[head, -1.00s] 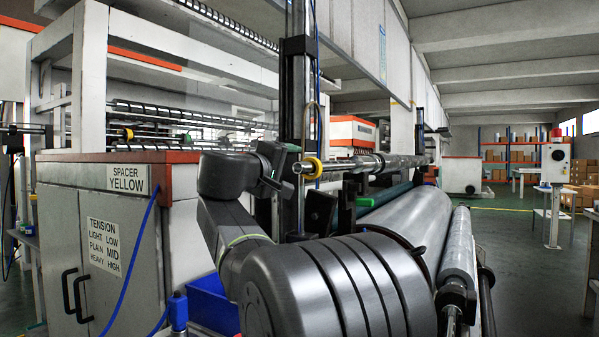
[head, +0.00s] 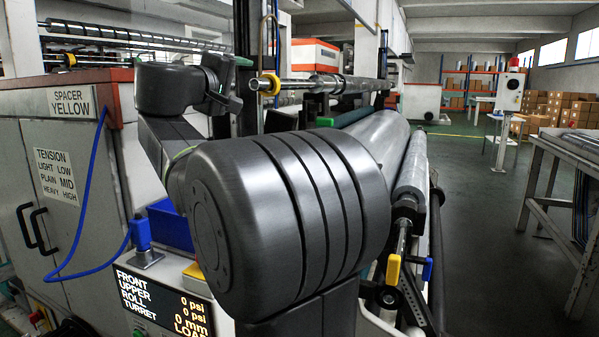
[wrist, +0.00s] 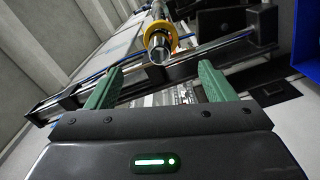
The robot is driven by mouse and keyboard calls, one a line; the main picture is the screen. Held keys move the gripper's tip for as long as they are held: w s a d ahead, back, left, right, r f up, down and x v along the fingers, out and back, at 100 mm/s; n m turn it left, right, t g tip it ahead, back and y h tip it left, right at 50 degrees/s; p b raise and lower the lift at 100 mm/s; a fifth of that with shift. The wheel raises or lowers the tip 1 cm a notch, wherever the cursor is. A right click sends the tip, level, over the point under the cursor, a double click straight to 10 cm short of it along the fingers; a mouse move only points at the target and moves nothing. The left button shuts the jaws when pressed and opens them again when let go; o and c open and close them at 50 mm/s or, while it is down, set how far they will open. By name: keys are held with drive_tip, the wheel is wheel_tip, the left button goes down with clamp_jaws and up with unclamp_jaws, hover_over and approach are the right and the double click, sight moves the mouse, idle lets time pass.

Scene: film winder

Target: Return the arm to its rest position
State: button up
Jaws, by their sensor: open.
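My gripper (wrist: 160,85) shows in the wrist view with its two green fingers spread apart and nothing between them. A metal shaft (wrist: 158,50) with a yellow collar (wrist: 160,36) lies beyond the fingertips, its end pointing towards the gripper. In the head view my arm (head: 290,215) is folded in the foreground, its dark wrist raised at the left. One green finger (head: 243,61) shows there, close to the near end of the shaft (head: 300,85) and its yellow collar (head: 269,84). My arm hides part of the machine behind it.
A cabinet with a blue hose (head: 88,190) stands at the left. A pressure display (head: 165,305) is low in front. Large grey rolls (head: 385,140) run back from my arm. A table (head: 570,165) stands at the right, with open floor (head: 475,240) between.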

sight(258, 84)
drive_tip(key=p+x, duration=0.1)
drive_tip(key=x, duration=0.9)
drive_tip(key=shift+w+d, duration=0.15)
drive_tip(key=shift+w, duration=0.2)
drive_tip(key=shift+s+p, duration=0.1)
drive_tip(key=shift+p, duration=0.2)
